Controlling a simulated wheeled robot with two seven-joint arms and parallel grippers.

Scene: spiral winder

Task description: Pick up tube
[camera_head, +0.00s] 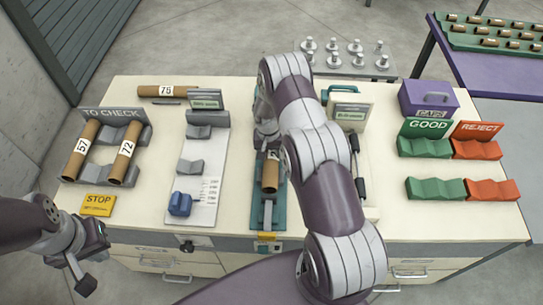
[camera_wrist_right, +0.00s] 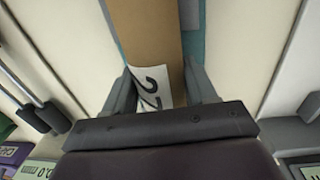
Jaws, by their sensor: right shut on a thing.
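A brown cardboard tube (camera_head: 270,174) with a white number label lies lengthwise over the teal fixture (camera_head: 279,214) at the table's middle. My right gripper (camera_head: 266,140) is over its far part, and my arm hides much of it. In the right wrist view the fingers (camera_wrist_right: 160,90) are shut on either side of the tube (camera_wrist_right: 150,35); its label is partly covered. I cannot tell whether the tube touches the fixture. Tubes 57 (camera_head: 81,151) and 72 (camera_head: 125,153) lie in the TO CHECK rack (camera_head: 104,140). My left gripper (camera_head: 90,262) is open and empty off the table's front left.
Another tube marked 75 (camera_head: 163,91) lies at the back. A grey measuring stand (camera_head: 196,150) is left of the fixture. Green GOOD (camera_head: 425,146) and red REJECT (camera_head: 477,148) racks are empty at right, near a purple CAPS box (camera_head: 428,100).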

